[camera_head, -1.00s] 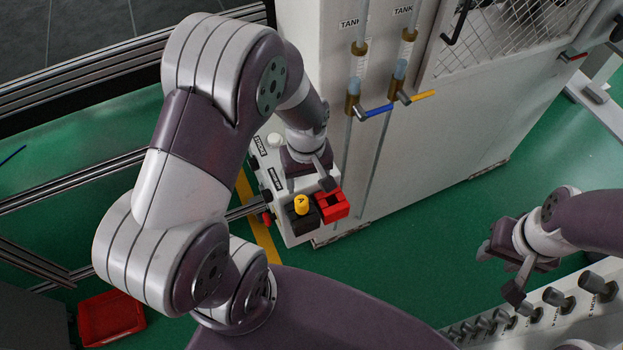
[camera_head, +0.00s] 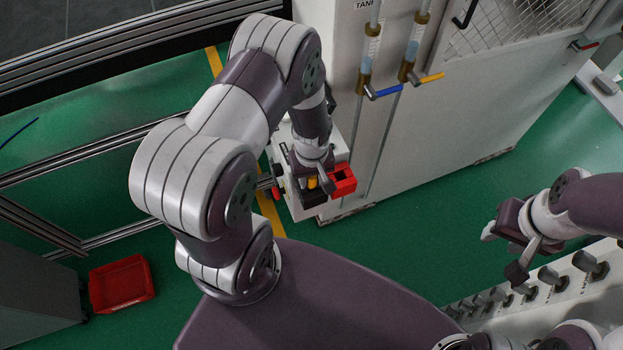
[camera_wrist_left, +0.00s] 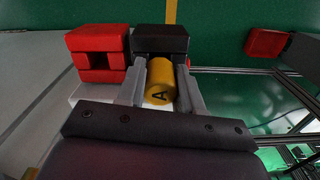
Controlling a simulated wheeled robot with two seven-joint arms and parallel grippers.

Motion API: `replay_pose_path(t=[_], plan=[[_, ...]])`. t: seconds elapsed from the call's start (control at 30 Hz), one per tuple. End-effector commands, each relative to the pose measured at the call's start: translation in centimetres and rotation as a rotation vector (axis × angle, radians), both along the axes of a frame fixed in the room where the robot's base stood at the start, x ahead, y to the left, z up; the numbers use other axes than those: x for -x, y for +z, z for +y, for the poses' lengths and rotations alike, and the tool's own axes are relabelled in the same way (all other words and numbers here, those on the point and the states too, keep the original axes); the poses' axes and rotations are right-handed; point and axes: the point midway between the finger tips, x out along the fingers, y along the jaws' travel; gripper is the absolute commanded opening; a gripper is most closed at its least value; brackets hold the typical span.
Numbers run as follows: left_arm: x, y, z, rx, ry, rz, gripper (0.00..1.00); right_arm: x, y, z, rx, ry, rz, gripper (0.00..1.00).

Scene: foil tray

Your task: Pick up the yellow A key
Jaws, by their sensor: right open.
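The yellow A key (camera_head: 312,182) stands in a black block (camera_head: 312,198) on the small white panel; in the left wrist view the key (camera_wrist_left: 160,82) shows its dark letter A. My left gripper (camera_head: 317,187) is at the key. In the left wrist view its two grey fingers (camera_wrist_left: 162,70) lie one on each side of the key, very close to it. I cannot tell whether they press on it. My right gripper (camera_head: 502,254) is open and empty at the right, above a row of knobs, far from the key.
A red block with a square opening (camera_head: 343,180) sits right beside the black block; the left wrist view also shows it (camera_wrist_left: 97,40). A tall white cabinet (camera_head: 450,125) with pipes and blue and yellow levers stands behind. A red tray (camera_head: 121,284) lies on the green floor.

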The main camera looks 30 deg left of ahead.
Motion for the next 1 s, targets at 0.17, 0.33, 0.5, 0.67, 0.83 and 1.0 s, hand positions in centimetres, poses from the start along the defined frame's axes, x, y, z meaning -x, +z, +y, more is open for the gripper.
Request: replay_pose_path(t=[0.17,0.33,0.5,0.67,0.83,1.0], plan=[[0.0,0.0,0.0,-0.001,0.000,-0.002,0.03,0.0,0.0,0.0,0.000,0.000,0.000,0.43],[-0.1,0.4,0.0,-0.001,0.000,-0.002,0.03,0.0,-0.3,0.0,0.000,0.000,0.000,0.43],[-0.2,2.7,0.0,-0.001,0.000,-0.007,0.03,0.0,-1.1,0.0,0.000,0.000,0.000,0.43],[2.0,5.2,-0.7,0.000,-0.001,-0.004,0.03,0.0,-1.9,0.0,0.000,0.000,0.000,0.43],[6.3,8.1,-2.2,0.000,-0.004,-0.006,0.03,0.0,-2.4,0.0,0.000,0.000,0.000,0.43],[9.4,10.2,-3.2,-0.001,-0.003,-0.002,0.03,0.0,-1.7,0.0,0.000,0.000,0.000,0.43]])
